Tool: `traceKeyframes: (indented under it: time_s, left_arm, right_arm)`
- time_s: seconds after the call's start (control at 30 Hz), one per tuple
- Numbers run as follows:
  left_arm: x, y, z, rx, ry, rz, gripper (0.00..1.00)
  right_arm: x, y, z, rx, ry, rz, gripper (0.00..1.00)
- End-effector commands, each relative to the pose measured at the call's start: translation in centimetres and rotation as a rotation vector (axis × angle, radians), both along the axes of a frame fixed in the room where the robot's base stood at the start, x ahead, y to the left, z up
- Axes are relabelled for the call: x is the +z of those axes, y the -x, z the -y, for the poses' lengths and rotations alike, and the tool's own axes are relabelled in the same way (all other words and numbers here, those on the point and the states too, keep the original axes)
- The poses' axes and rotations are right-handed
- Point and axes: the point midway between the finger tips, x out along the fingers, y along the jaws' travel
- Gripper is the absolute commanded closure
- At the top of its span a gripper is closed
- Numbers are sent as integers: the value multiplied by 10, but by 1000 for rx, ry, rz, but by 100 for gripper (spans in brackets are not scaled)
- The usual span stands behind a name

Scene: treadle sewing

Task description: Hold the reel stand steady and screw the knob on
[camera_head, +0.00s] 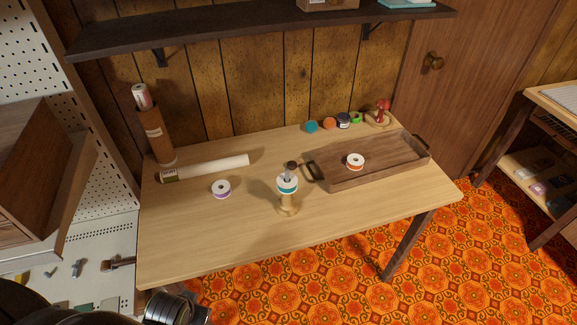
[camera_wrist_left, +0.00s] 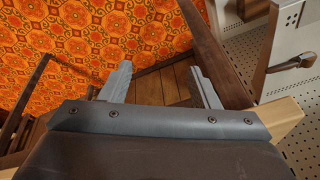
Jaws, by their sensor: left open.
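The reel stand (camera_head: 287,207) stands upright near the front middle of the table, with a round wooden base. A white and teal reel (camera_head: 287,184) sits around its upper part. A small dark brown piece, which looks like the knob (camera_head: 291,165), shows at the top above a grey shaft; I cannot tell whether it is screwed on. My left gripper (camera_wrist_left: 161,85) is open and empty in the left wrist view, over floor, well away from the stand. Part of my left arm shows at the lower left of the head view. My right gripper is not in view.
On the table (camera_head: 215,240), a wooden tray (camera_head: 335,182) with an orange and white reel (camera_head: 355,161) stands at right. A purple and white reel (camera_head: 221,189), a paper roll (camera_head: 212,167) and a brown tube (camera_head: 157,138) are at left. The front left is clear.

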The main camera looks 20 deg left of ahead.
Motion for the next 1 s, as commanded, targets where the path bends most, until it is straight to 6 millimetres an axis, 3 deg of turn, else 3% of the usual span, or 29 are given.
traceKeyframes:
  time_s: [0.1, 0.33, 0.6, 0.8, 1.0]
  left_arm:
    - [-51, 8, -3, 5, 5, -36, 44]
    - [-140, 33, -4, 5, 18, -74, 44]
    - [-224, 92, 0, 3, 34, -124, 44]
    - [-261, 140, 6, 3, 43, -152, 44]
    - [-275, 168, 9, 1, 47, -166, 44]
  right_arm:
    - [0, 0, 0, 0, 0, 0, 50]
    - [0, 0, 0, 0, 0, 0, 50]
    - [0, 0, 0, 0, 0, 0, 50]
    - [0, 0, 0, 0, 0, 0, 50]
    - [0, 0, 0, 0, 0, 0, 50]
